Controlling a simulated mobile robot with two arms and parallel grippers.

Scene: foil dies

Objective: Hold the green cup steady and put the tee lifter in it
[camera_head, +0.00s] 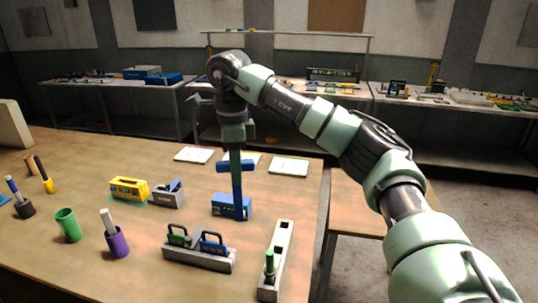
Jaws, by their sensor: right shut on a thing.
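The green cup (68,226) stands upright at the left front of the table, and nothing shows sticking out of it. My right gripper (235,158) points down over the middle of the table, well to the right of the cup. It is shut on the top of the blue tee lifter (237,184), a crossbar with a long stem hanging upright below it. The stem overlaps a blue block (218,205) in the picture; I cannot tell whether they touch. My left gripper is not in view.
A purple cup (118,244) with a pale-handled tool stands right of the green cup. Yellow (128,189) and grey (168,197) blocks stand behind. A grey rack (200,259) and a long slotted holder (279,240) stand in front. White cards (289,167) lie at the back.

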